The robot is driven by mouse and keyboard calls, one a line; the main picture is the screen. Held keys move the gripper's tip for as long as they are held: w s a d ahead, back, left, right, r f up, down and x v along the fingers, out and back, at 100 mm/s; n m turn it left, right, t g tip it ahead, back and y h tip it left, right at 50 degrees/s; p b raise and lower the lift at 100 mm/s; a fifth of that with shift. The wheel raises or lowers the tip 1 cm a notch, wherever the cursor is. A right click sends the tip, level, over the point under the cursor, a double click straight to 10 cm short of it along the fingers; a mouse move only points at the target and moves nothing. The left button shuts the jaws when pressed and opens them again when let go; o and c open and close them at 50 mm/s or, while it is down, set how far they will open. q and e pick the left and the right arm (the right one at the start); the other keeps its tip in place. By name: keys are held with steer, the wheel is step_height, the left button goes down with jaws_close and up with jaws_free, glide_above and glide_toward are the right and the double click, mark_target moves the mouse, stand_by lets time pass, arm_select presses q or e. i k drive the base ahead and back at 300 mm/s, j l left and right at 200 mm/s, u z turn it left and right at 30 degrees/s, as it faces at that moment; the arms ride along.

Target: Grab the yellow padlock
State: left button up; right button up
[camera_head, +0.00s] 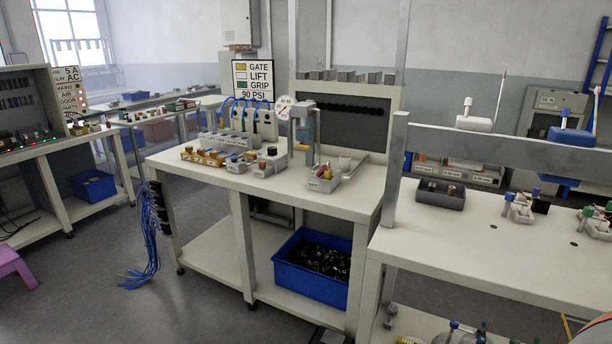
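I cannot make out a yellow padlock for certain. Small yellow-brown pieces (205,156) sit in a row at the left front of the middle workbench (330,204), too small to identify. Neither of my grippers is in view. A pale rounded shape cut off at the bottom right corner may be part of my own arm; I cannot tell.
A blue bin (312,283) of dark parts sits on the middle bench's lower shelf. Blue cables (150,240) hang at its left end. A grey tray (440,193) stands on the right bench (480,255). Grey floor (110,290) is open at left; a purple stool (14,265) stands there.

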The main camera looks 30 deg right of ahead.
mark_target(328, 174)
steer(key=i, duration=2.65)
steer(key=i+j+z, duration=0.1)
steer(key=i+z, duration=0.3)
steer(key=i+j+z, duration=0.25)
steer(key=z, duration=0.15)
steer(key=i+z, duration=0.15)
steer(key=z, duration=1.95)
